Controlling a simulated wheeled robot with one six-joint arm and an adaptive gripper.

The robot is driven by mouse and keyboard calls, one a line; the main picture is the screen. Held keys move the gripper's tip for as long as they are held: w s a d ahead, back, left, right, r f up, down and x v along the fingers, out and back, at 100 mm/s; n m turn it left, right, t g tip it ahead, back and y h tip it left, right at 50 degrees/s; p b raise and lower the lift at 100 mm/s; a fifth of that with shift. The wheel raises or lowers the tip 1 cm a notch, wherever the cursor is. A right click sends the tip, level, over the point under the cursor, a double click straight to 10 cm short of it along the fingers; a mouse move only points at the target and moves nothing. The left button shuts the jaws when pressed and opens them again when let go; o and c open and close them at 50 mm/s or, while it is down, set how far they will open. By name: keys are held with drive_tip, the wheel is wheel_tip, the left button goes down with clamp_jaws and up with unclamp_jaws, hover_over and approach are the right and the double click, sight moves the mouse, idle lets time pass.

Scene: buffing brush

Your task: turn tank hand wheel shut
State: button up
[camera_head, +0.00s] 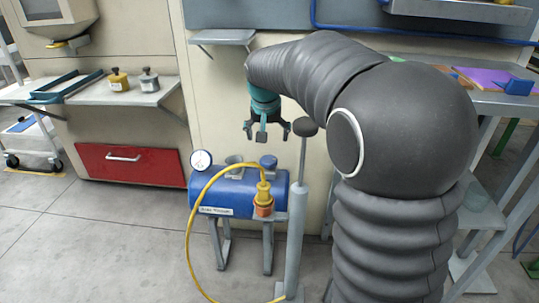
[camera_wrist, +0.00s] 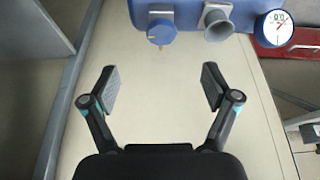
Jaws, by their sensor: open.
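The blue tank (camera_head: 222,196) stands low on grey legs below my gripper, with a label on its front. On its top is a blue knob (camera_head: 268,161), which looks like the hand wheel. In the wrist view this blue hand wheel (camera_wrist: 161,32) has a yellow mark and lies beyond my fingertips, near the upper edge. My gripper (camera_head: 267,131) hangs above the tank, apart from the wheel. In the wrist view my gripper (camera_wrist: 159,86) has its two fingers spread, with only bare floor or panel between them.
A grey funnel-like fitting (camera_wrist: 217,22) and a white gauge (camera_head: 201,161) sit beside the wheel. A yellow hose (camera_head: 188,241) runs from a yellow-orange fitting (camera_head: 264,197) at the tank's front. A grey post (camera_head: 298,235) with a dark round top (camera_head: 306,127) stands close right.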

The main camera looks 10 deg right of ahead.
sight(269, 159)
drive_tip(key=x, duration=0.5)
drive_tip(key=w+x, duration=0.1)
drive_tip(key=x, duration=0.8)
drive_tip(key=shift+w+d+b, duration=0.15)
drive_tip(key=shift+w+b, duration=0.25)
drive_tip(key=shift+w, duration=0.05)
drive_tip(key=c, duration=1.2)
